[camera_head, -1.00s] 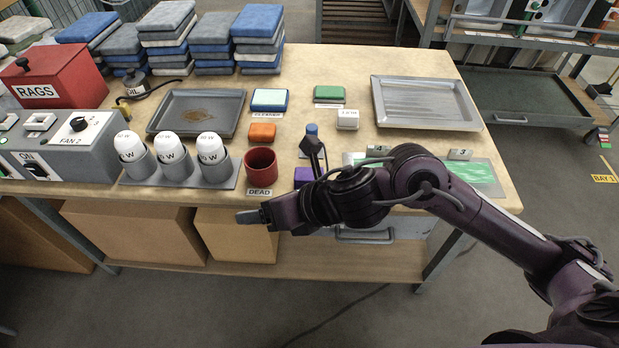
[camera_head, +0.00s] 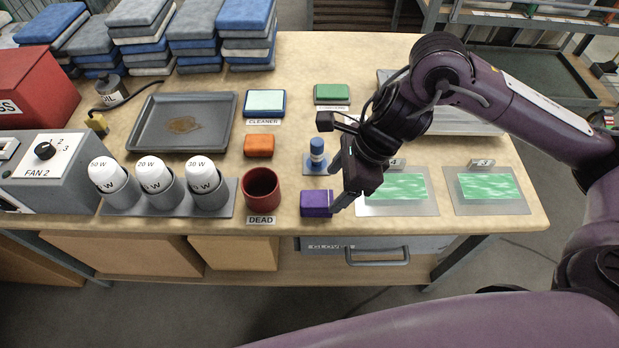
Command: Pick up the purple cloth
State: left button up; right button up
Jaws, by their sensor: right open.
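The purple cloth (camera_head: 316,204) is a small folded block near the front edge of the workbench, between the red cup and the green-topped plates. My right gripper (camera_head: 335,160) comes in from the right and is open. One finger reaches down beside the cloth's right side; the other points left, above the blue-topped peg. Whether the lower finger touches the cloth cannot be told. The cloth is not between the fingers. My left gripper is not in view.
A blue-topped peg (camera_head: 317,152) stands just behind the cloth. A red cup (camera_head: 262,190) marked DEAD stands to its left. An orange block (camera_head: 259,145), a grey tray (camera_head: 150,135) and a green block (camera_head: 332,93) lie farther back. Two green-topped plates (camera_head: 398,188) lie to the right.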

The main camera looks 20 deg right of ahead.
aim_at(318, 198)
jog(key=shift+w+a+f+b, duration=0.2)
jog(key=shift+w+f, duration=0.05)
jog(key=shift+f, duration=0.35)
jog(key=shift+w+a+f+b, duration=0.15)
jog(key=shift+w+a+f, duration=0.05)
jog(key=shift+f, duration=0.35)
jog(key=shift+s+a+f, duration=0.1)
jog(key=shift+a+f, duration=0.1)
jog(key=shift+f, duration=0.05)
jog(key=x, duration=0.4)
jog(key=shift+a+f, duration=0.2)
jog(key=shift+a, duration=0.15)
jog(key=c, duration=1.1)
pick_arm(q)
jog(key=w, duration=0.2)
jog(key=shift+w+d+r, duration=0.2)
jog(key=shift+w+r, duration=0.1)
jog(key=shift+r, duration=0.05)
pick_arm(e)
jog(key=shift+o, duration=0.2)
jog(key=shift+r, duration=0.1)
